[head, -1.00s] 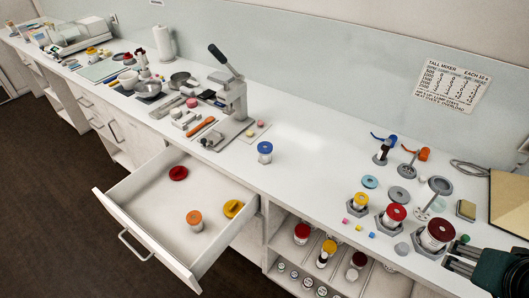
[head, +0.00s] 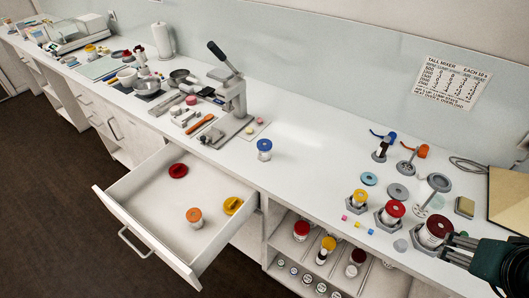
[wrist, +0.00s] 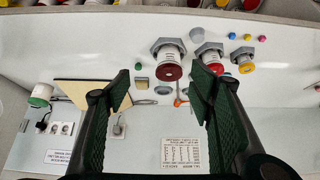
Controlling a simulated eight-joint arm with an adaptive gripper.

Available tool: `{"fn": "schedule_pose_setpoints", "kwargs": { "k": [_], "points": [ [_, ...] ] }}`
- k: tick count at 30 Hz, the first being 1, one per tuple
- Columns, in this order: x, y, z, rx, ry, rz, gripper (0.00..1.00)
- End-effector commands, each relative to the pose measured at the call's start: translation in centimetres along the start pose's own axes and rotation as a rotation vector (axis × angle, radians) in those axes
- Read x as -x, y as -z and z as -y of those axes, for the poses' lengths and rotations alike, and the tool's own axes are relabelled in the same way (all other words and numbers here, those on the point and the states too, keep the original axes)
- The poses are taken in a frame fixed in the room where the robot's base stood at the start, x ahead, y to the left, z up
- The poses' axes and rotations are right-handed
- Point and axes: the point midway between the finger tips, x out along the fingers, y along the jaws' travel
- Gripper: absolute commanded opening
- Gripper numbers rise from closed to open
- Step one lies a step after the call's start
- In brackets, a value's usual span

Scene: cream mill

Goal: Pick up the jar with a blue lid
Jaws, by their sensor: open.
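The jar with a blue lid (head: 264,150) stands upright on the white counter, right of the lever press, in the head view. It has a pale body and I cannot make it out in the wrist view. My gripper (head: 456,250) is at the lower right of the head view, beside the dark-red-lidded jar and far from the blue-lidded jar. In the wrist view my gripper (wrist: 160,92) has its two green-padded fingers wide apart, with nothing held between them.
Jars with dark red (head: 436,231), red (head: 393,211) and yellow (head: 360,198) lids stand in grey hexagonal holders near my gripper. The lever press (head: 231,98) stands left of the blue-lidded jar. An open drawer (head: 147,237) juts out below. The counter between blue-lidded jar and holders is mostly clear.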

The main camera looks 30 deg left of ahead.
Motion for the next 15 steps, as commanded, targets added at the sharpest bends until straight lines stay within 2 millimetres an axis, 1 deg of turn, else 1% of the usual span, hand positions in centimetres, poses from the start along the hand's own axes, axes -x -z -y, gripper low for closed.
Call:
{"fn": "schedule_pose_setpoints", "kwargs": {
  "k": [1,8,15],
  "points": [
    [0.2,0.7,0.3,0.009,0.004,0.004,0.54],
    [0.4,3.7,2.4,0.066,0.032,0.038,0.54],
    [0.3,7.2,5.5,0.143,0.065,0.082,0.54]
  ]
}}
